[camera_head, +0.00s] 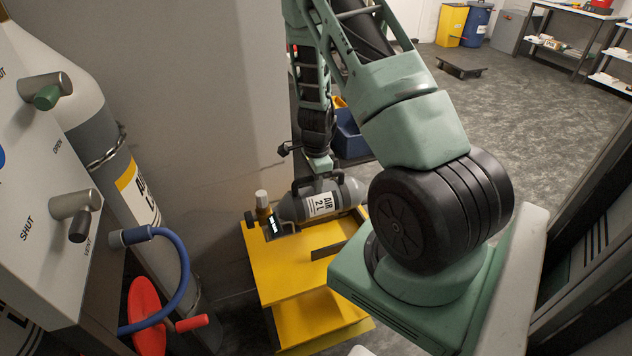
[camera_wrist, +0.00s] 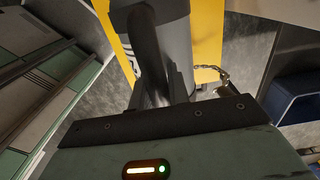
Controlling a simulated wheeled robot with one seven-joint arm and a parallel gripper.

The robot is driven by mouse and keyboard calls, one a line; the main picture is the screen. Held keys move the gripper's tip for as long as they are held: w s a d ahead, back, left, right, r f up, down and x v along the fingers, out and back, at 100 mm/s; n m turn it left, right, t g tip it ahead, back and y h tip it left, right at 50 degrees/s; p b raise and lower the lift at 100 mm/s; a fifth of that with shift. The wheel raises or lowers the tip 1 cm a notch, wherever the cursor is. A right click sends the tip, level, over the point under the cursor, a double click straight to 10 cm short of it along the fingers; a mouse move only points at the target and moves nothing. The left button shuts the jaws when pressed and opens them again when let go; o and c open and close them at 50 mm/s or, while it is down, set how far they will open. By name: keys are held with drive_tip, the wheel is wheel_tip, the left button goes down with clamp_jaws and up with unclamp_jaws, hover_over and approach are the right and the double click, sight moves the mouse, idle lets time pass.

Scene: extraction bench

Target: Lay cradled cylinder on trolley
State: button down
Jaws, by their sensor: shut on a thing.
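The grey cylinder (camera_head: 289,208), labelled "AIR 2 L", lies on its side in a dark cradle with a black carry handle on top. It is at or just above the yellow trolley (camera_head: 276,264); I cannot tell whether it touches the top. A brass-coloured valve and a small lit display are at its left end. My gripper (camera_head: 320,166) is over the cylinder, shut on its handle, with the fingertips partly hidden. In the wrist view the cylinder (camera_wrist: 178,50) and handle are close below, with yellow trolley surface behind.
A panel with valve knobs (camera_head: 45,88) and a tall gas cylinder (camera_head: 95,120) stand at left. A blue hose (camera_head: 186,270) and red handwheel (camera_head: 146,312) are low at left. A blue bin (camera_head: 348,138) is behind the trolley.

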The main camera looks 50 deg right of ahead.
drive_tip(key=shift+w+f+b, duration=0.1)
drive_tip(key=shift+f+b, duration=4.7)
drive_tip(key=shift+f, duration=1.2)
drive_tip(key=shift+f+b, duration=0.3)
drive_tip(key=shift+f, duration=0.15)
drive_tip(key=c, duration=1.3)
unclamp_jaws()
drive_tip(key=shift+o, duration=0.2)
drive_tip(key=shift+a, duration=0.1)
wheel_tip(320, 180, up, 17)
drive_tip(key=p, duration=0.2)
drive_tip(key=shift+r+p, duration=0.2)
drive_tip(key=shift+p, duration=0.15)
